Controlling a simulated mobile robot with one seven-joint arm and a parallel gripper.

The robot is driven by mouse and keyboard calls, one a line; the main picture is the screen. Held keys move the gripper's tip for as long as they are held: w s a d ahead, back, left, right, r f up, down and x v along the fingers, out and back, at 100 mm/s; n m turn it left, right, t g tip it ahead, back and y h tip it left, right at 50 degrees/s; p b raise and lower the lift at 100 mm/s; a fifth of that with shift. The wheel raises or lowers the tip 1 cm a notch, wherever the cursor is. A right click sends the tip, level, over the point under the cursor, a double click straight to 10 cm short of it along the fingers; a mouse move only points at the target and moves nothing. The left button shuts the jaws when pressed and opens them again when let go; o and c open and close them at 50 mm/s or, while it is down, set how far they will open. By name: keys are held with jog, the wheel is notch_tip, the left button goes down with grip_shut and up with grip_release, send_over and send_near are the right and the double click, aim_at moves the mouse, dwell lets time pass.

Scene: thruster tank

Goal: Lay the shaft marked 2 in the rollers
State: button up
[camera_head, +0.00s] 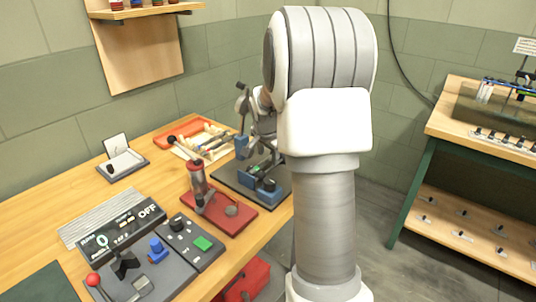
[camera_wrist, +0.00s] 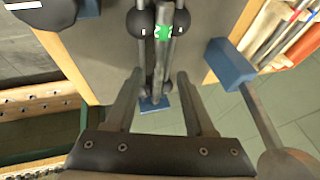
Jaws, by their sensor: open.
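In the wrist view, a dark rod with a green and white mark (camera_wrist: 163,33) lies between two black rollers (camera_wrist: 140,23). The mark's number cannot be read, so I cannot tell for sure whether it is the shaft marked 2. The rod appears to rest in the rollers. My gripper (camera_wrist: 159,73) is open, its two fingers on either side of the rod's near end, with nothing clamped between them. In the head view the dark roller stand (camera_head: 232,179) stands on the bench, with a small green patch on it; my arm hides part of the stand and my gripper.
An orange tray (camera_head: 180,128) of rods lies behind the stand. A blue block (camera_wrist: 229,62) on a bar with a grey ball is right of my fingers. A red-based fixture (camera_head: 238,218) and control panels stand nearer. A second table (camera_head: 470,122) is at right.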

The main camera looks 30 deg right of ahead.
jog(key=p+v, duration=0.2)
jog(key=v, duration=1.5)
jog(key=shift+r+p, duration=0.2)
jog(key=shift+p, duration=0.1)
jog(key=shift+s+a, duration=0.1)
jog(key=s+a+r+n+y+p, duration=0.1)
jog(key=s+a+n, duration=0.25)
jog(key=a, duration=0.35)
jog(key=s+a+r+n+y, duration=0.1)
jog(key=s+a+n, duration=0.2)
jog(key=s+a, duration=0.3)
jog(key=s+a+r+n+p, duration=0.2)
jog(key=s+a+n+p, duration=0.1)
jog(key=s, duration=0.3)
jog(key=s+a+r+n+t+y+p, duration=0.1)
jog(key=s+a+r+n+p, duration=0.2)
jog(key=s+a+n+p, duration=0.1)
jog(key=shift+s+n, duration=0.55)
jog(key=shift+s, duration=0.5)
